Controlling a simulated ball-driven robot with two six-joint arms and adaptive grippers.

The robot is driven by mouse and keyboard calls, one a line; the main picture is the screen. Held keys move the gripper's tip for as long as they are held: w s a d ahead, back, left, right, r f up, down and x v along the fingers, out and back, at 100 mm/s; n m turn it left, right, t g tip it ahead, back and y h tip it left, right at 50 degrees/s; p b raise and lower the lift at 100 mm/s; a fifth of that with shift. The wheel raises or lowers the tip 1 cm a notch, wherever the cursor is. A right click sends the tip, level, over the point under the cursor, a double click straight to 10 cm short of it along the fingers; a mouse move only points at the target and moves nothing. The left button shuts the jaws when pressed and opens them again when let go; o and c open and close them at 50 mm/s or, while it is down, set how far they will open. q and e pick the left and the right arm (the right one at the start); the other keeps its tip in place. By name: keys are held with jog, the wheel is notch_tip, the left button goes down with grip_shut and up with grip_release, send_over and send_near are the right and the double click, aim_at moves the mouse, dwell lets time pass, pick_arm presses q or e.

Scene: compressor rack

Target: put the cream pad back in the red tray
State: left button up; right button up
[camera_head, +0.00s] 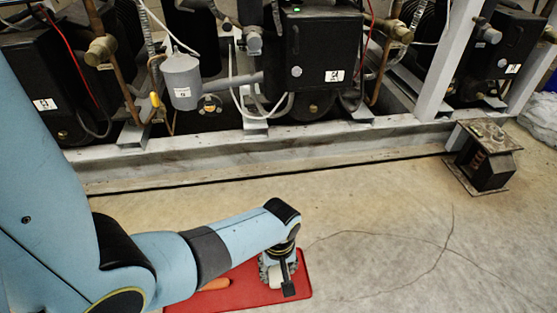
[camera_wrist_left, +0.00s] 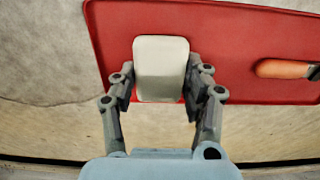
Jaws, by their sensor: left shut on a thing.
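The cream pad (camera_wrist_left: 161,68) is a small rounded block between the fingers of my left gripper (camera_wrist_left: 160,88) in the left wrist view. My left gripper is shut on it, with a finger along each side. In the head view my left gripper (camera_head: 279,268) points down over the right end of the red tray (camera_head: 240,290), and a bit of the cream pad (camera_head: 275,277) shows there. In the left wrist view the pad overlaps the red tray (camera_wrist_left: 235,50) near its edge. I cannot tell whether the pad touches the tray. My right gripper is not in view.
An orange-handled object (camera_head: 215,284) lies in the tray to the left of the gripper; its handle also shows in the left wrist view (camera_wrist_left: 283,69). The compressor rack's grey beam (camera_head: 250,150) runs behind. A black block (camera_head: 485,160) stands at the right. The floor right of the tray is clear.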

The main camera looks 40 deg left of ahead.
pick_arm(q)
jog(key=shift+f, duration=0.55)
jog(key=o, duration=1.2)
jog(key=shift+c, duration=0.4)
jog(key=shift+r, duration=0.1)
